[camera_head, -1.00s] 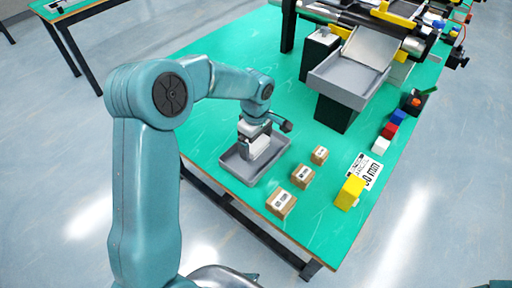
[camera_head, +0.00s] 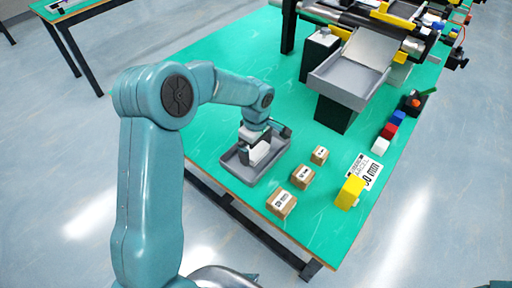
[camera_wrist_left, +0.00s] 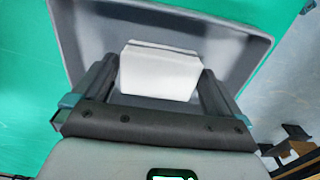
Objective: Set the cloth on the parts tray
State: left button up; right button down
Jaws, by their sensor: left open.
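The white cloth (camera_head: 261,152), a folded block, stands in the grey parts tray (camera_head: 233,171) near the table's left edge. My left gripper (camera_head: 257,150) is above the tray with its fingers around the cloth. In the left wrist view, the cloth (camera_wrist_left: 158,74) lies between the two dark fingers of the left gripper (camera_wrist_left: 160,68), which are open. The grey parts tray (camera_wrist_left: 235,48) surrounds it in that view. How the cloth's underside meets the tray floor is hidden. My right gripper is not in view.
Several small cardboard boxes (camera_head: 303,178) stand in a row right of the tray. A yellow block (camera_head: 349,192) sits by a printed label (camera_head: 368,170). White, red and blue blocks (camera_head: 388,131) lie farther back. A grey chute (camera_head: 345,80) and conveyor stand behind.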

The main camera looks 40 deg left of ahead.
aim_at(256, 149)
pick_arm(q)
notch_tip(256, 149, up, 12)
jog(key=shift+f, duration=0.25)
jog(key=shift+s, duration=0.1)
dwell(0.5)
